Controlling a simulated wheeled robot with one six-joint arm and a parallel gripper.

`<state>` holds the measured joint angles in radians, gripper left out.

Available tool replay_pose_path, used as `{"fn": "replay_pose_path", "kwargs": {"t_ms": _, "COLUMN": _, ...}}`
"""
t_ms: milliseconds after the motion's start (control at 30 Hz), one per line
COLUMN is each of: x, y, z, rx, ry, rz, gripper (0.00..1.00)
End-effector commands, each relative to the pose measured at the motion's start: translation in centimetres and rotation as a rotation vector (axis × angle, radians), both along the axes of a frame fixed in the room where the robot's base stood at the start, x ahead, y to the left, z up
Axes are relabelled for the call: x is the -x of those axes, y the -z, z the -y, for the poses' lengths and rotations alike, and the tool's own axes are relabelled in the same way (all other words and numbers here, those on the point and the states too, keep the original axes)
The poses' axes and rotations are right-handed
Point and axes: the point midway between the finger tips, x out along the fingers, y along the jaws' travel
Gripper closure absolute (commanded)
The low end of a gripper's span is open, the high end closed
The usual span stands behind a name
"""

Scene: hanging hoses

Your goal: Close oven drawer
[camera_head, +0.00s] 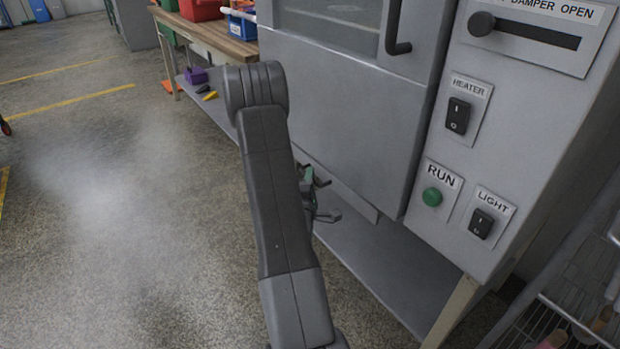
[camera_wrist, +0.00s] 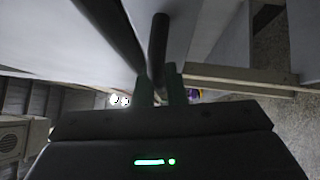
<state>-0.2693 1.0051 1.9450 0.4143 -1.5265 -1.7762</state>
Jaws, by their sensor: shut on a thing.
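The grey oven (camera_head: 350,110) fills the middle and right of the head view. Its lower front is a large plain panel, and how far any drawer stands out cannot be told. My gripper (camera_head: 318,190) is low beside the bottom edge of that panel, partly hidden behind my arm. In the wrist view my gripper (camera_wrist: 161,85) has its greenish fingers on either side of a dark bar handle (camera_wrist: 158,45), shut on it. Pale panels (camera_wrist: 215,35) lie beyond the bar.
A wooden bench (camera_head: 210,35) with red (camera_head: 200,8) and blue (camera_head: 240,25) bins stands at the back left. A grey lower shelf (camera_head: 395,280) runs under the oven. A wire rack (camera_head: 560,310) stands at the lower right. The floor (camera_head: 110,220) on the left is clear.

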Motion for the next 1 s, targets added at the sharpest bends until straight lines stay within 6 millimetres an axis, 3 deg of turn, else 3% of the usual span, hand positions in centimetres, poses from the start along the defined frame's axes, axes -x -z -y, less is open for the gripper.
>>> {"fn": "replay_pose_path", "kwargs": {"t_ms": 167, "x": -0.4, "y": 0.1, "z": 0.5, "rx": -0.001, "ry": 0.002, "rz": 0.000, "gripper": 1.00}}
{"fn": "replay_pose_path", "kwargs": {"t_ms": 433, "x": -2.2, "y": 0.1, "z": 3.1, "rx": -0.001, "ry": 0.004, "rz": 0.001, "gripper": 1.00}}
{"fn": "replay_pose_path", "kwargs": {"t_ms": 700, "x": -2.4, "y": 0.0, "z": 3.2, "rx": -0.001, "ry": 0.002, "rz": 0.000, "gripper": 1.00}}
{"fn": "replay_pose_path", "kwargs": {"t_ms": 733, "x": -2.4, "y": 0.0, "z": 3.2, "rx": -0.001, "ry": 0.002, "rz": 0.001, "gripper": 0.87}}
{"fn": "replay_pose_path", "kwargs": {"t_ms": 833, "x": -2.3, "y": 0.0, "z": 3.2, "rx": -0.001, "ry": 0.002, "rz": 0.000, "gripper": 0.68}}
{"fn": "replay_pose_path", "kwargs": {"t_ms": 1000, "x": -2.3, "y": 0.1, "z": 3.2, "rx": -0.001, "ry": 0.002, "rz": -0.002, "gripper": 0.68}}
